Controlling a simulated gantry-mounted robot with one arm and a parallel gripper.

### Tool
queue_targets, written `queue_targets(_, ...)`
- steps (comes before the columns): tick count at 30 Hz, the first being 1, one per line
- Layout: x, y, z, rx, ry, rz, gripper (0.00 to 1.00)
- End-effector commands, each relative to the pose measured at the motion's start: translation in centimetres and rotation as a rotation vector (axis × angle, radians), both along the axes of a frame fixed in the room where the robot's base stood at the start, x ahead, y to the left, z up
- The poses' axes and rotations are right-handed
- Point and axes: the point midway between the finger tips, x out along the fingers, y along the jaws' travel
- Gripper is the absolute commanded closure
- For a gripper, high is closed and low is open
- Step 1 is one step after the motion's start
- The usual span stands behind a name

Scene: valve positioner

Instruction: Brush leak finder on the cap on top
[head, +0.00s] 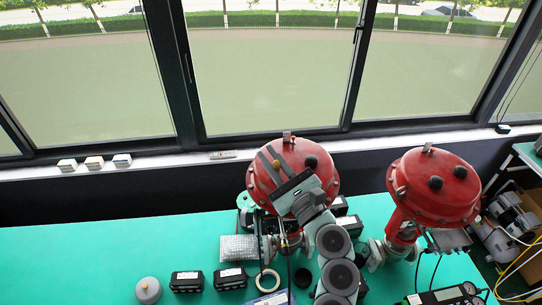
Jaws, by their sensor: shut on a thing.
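Two red domed valve actuators stand on the green bench, the left one (322,164) and the right one (440,190). A small grey cap (287,137) sits on top of the left dome, and a similar cap (427,147) tops the right one. My gripper (267,153) is over the left dome, its two dark fingers pointing up-left, short of the cap and apart from it in the picture. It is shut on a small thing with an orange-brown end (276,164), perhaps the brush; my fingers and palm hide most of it. Whether it touches the dome I cannot tell.
A grey lidded pot (148,290), dark boxes (186,281) and a tape roll (267,281) lie along the bench front (80,255). A silvery padded piece (239,248) lies left of the left valve. The bench's left part is clear. Windows and a sill (190,163) stand behind.

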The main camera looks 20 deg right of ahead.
Motion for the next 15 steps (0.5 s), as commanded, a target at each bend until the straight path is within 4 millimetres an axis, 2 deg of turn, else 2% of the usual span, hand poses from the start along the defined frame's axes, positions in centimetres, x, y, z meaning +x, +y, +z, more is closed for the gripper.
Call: queue_targets(15,-2.3,0.5,2.5,0.001,-0.002,-0.006,1.0)
